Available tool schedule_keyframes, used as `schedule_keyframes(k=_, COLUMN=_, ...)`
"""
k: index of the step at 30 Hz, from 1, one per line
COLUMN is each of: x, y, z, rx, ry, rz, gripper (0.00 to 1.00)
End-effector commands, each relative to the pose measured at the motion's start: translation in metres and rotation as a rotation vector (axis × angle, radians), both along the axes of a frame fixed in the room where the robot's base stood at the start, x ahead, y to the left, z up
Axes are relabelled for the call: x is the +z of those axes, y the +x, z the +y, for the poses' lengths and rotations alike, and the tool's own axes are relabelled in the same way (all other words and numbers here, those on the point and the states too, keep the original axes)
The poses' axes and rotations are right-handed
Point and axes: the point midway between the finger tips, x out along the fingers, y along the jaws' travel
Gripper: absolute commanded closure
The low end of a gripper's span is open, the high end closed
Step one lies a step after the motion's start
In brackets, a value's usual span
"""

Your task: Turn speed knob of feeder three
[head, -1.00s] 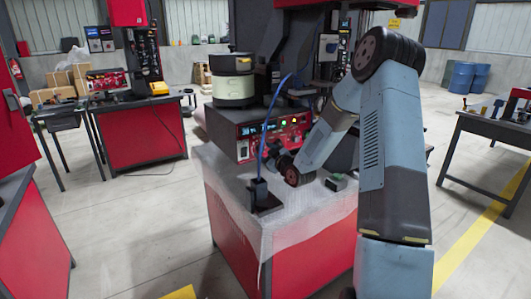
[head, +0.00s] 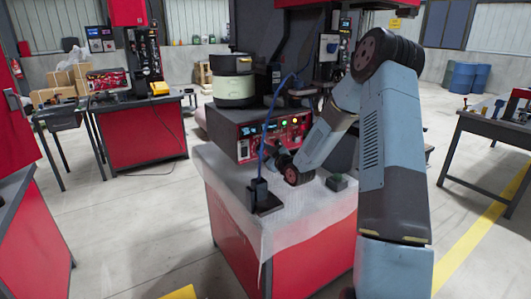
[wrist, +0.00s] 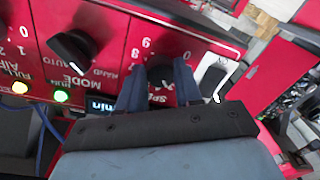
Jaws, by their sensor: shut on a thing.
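The red control panel (head: 285,132) of the feeder faces me in the head view, with the cream and black bowl unit (head: 233,88) above it. In the wrist view the panel is seen close and upside down. The dark speed knob (wrist: 160,76) sits by a number scale and a partly covered label starting "SPE". My gripper (wrist: 160,80) is at the panel with one finger on each side of this knob, shut on it. The fingers and label hide part of the knob, so its pointer cannot be read. In the head view my wrist hides the knob.
A mode knob (wrist: 72,48) with a white pointer lies left of my gripper in the wrist view, near a lit green lamp (wrist: 61,96). A white-framed switch (wrist: 212,78) is close on the right. A black stand (head: 263,197) with a blue cable stands on the bench.

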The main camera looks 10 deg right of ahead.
Motion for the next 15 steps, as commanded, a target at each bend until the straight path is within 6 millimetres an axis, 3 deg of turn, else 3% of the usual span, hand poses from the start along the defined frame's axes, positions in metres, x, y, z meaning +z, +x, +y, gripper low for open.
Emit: schedule_keyframes(k=15, x=-0.0011, y=-0.0002, z=-0.0014, rx=-0.005, ry=0.169, rz=0.056, gripper=0.96)
